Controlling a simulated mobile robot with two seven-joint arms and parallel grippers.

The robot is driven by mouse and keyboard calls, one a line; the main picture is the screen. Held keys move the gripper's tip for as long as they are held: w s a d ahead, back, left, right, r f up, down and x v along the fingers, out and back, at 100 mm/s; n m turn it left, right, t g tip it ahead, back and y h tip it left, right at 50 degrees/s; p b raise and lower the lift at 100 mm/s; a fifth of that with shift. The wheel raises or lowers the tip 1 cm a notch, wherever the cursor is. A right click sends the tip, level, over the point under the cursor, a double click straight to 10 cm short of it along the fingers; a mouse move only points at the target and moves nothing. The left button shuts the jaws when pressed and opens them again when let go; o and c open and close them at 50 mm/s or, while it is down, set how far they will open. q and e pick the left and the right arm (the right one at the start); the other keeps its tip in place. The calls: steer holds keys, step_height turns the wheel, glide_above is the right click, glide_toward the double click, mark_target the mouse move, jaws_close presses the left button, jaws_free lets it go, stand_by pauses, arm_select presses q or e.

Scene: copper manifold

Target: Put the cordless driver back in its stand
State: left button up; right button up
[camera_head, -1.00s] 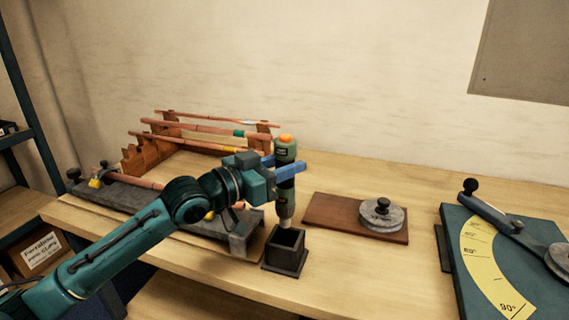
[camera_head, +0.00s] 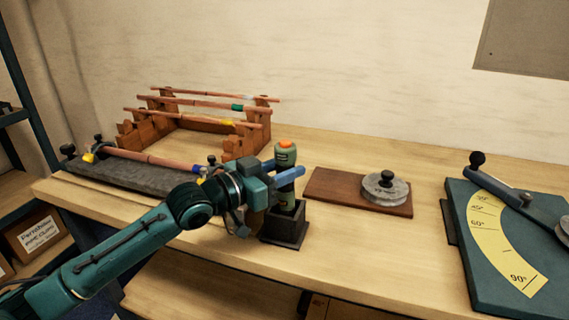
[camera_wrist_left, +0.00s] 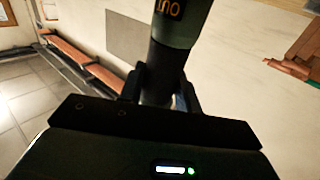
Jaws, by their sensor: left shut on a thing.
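The cordless driver (camera_head: 285,157) is a green and dark upright cylinder with an orange cap. Its stand (camera_head: 284,229) is a small dark square open-topped box on the bench. The driver's lower part is inside the stand's opening, and the driver looks upright. How deep its tip sits is hidden by the stand's walls. My left gripper (camera_head: 287,176) is shut on the driver just above the stand. In the left wrist view the driver (camera_wrist_left: 172,50) stands between the fingers. My right gripper is not in view.
A wooden rack (camera_head: 135,137) with several copper pipes stands behind. A grey clamping fixture (camera_head: 130,174) holding a pipe lies left of the stand. A brown board (camera_head: 335,187) with a grey disc (camera_head: 385,191) and a teal bending gauge (camera_head: 480,255) are to the right. Bench front is clear.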

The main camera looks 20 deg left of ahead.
arm_select(q)
steer(key=shift+f, duration=0.2)
steer(key=o, duration=1.1)
steer(key=shift+o, duration=0.3)
steer(key=shift+f, duration=0.2)
steer(key=b+v, duration=0.1)
steer(key=v, duration=1.2)
steer(key=shift+b, duration=0.35)
steer(key=shift+s+r, duration=0.1)
